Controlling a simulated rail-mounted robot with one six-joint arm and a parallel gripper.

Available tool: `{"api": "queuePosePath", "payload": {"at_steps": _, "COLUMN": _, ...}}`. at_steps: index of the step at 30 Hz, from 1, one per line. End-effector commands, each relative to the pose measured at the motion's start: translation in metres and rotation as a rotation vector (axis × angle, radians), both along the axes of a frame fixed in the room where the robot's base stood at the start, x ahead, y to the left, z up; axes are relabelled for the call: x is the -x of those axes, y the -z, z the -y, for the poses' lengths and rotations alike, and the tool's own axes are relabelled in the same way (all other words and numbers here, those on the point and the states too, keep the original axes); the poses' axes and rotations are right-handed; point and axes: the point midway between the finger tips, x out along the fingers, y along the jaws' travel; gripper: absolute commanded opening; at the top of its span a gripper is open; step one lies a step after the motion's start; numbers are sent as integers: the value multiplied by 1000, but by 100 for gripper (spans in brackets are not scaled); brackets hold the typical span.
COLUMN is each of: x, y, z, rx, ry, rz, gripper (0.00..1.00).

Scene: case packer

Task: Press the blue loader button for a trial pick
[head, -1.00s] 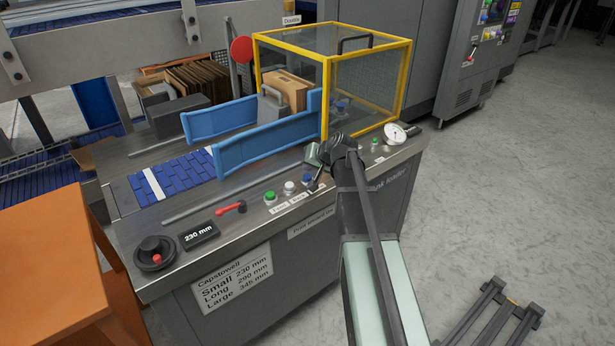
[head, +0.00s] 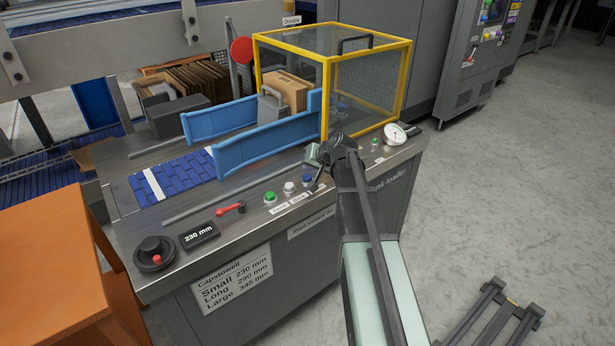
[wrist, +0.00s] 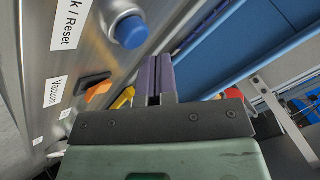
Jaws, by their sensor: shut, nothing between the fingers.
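The blue loader button (head: 307,179) sits on the sloped metal front panel, to the right of a white button (head: 289,187) and a green button (head: 270,197). In the wrist view the blue button (wrist: 131,31) is a round cap on a metal collar, left of and just beyond my fingertips. My gripper (head: 317,186) is beside the button in the head view, partly hidden by my arm. In the wrist view my gripper (wrist: 154,78) has its two purple-grey fingers shut together with nothing between them. I cannot see contact with the button.
An orange switch (wrist: 97,90) with a Vacuum label lies near the fingers. Blue guide rails (head: 265,145) rise behind the panel. A yellow-framed guard (head: 367,80) and a gauge (head: 395,134) stand to the right. A red lever (head: 231,208) is at left.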

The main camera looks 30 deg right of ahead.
Motion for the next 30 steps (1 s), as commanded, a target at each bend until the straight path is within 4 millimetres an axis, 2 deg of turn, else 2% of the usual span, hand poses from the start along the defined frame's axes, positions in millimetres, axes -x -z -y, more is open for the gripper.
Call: {"api": "queuePosePath", "payload": {"at_steps": 30, "x": 0, "y": 9, "z": 0, "rx": 0, "ry": 0, "rz": 0, "gripper": 0}}
